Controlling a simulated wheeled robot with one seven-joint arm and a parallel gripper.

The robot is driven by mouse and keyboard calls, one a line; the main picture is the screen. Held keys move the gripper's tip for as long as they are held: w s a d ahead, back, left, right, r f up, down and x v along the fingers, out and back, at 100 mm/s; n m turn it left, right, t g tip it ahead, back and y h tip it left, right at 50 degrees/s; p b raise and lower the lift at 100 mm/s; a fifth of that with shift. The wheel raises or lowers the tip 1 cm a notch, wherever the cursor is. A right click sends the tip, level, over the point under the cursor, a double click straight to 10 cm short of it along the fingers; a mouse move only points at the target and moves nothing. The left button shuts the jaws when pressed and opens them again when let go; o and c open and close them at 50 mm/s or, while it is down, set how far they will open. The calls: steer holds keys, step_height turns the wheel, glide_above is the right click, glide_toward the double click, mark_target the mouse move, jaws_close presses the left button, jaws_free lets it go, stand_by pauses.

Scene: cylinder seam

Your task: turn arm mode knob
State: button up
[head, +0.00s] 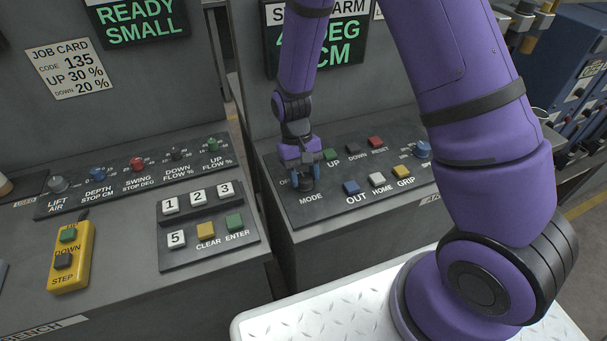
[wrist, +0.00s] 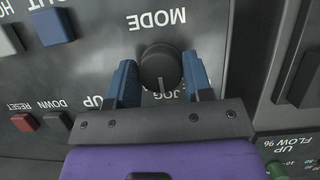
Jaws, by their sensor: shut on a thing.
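In the head view my gripper (head: 304,174) points down at the panel's left side, just above the MODE label. The knob's other position labels are mostly hidden there by the gripper.
On the same panel are the green UP button (head: 330,154), blue OUT button (head: 351,187), white HOME button (head: 377,179), yellow GRIP button (head: 401,171) and red RESET button (head: 375,142). A keypad panel (head: 207,252) stands to the left across a gap. A screen (head: 335,45) rises behind.

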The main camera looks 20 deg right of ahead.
stand_by(0.3)
steer(key=o, duration=0.9)
steer(key=shift+w+r, duration=0.1)
steer(key=shift+r, duration=0.05)
steer(key=v, duration=1)
steer(key=shift+d+r, duration=0.1)
steer(key=shift+r, duration=0.15)
